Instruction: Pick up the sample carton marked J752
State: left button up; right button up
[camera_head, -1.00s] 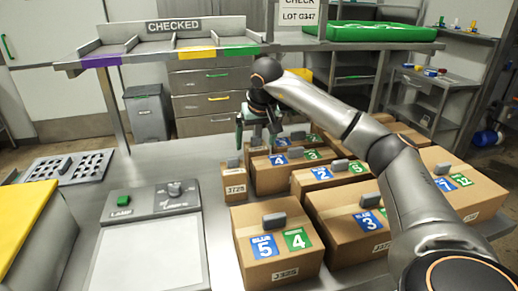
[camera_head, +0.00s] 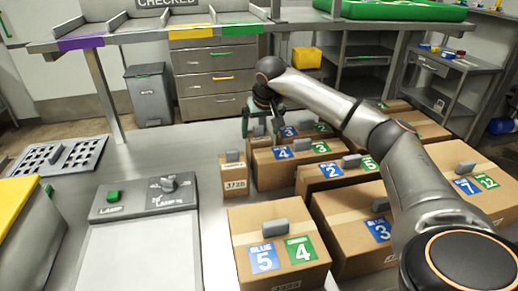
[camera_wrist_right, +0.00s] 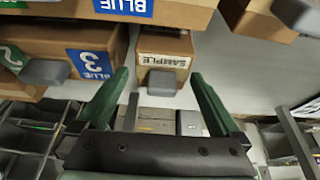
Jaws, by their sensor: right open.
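A small brown sample carton (camera_head: 234,181) with a grey block on top stands at the left of the carton group; its label is too small to read surely. A second small carton (camera_head: 258,142) with a grey block stands behind it, partly hidden by larger cartons. My right gripper (camera_head: 261,122) is over this rear area, pointing down. In the right wrist view, its green fingers are open (camera_wrist_right: 160,76) and empty. A carton lettered SAMPLE (camera_wrist_right: 164,44), with a grey block, shows beyond and between the fingertips. I cannot read J752 on any carton. My left gripper is not in view.
Larger cartons with blue and green number labels crowd close on the right, including one marked 5 and 4 (camera_head: 280,250). A grey panel device (camera_head: 145,200) and a perforated tray (camera_head: 60,156) lie left. Bare tabletop (camera_head: 185,155) lies left of the small cartons.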

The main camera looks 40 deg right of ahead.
jog(key=x, duration=0.5)
jog(key=shift+w+a+f, duration=0.15)
jog(key=shift+f, duration=0.25)
jog(key=c, duration=1.2)
jog(key=shift+r, duration=0.1)
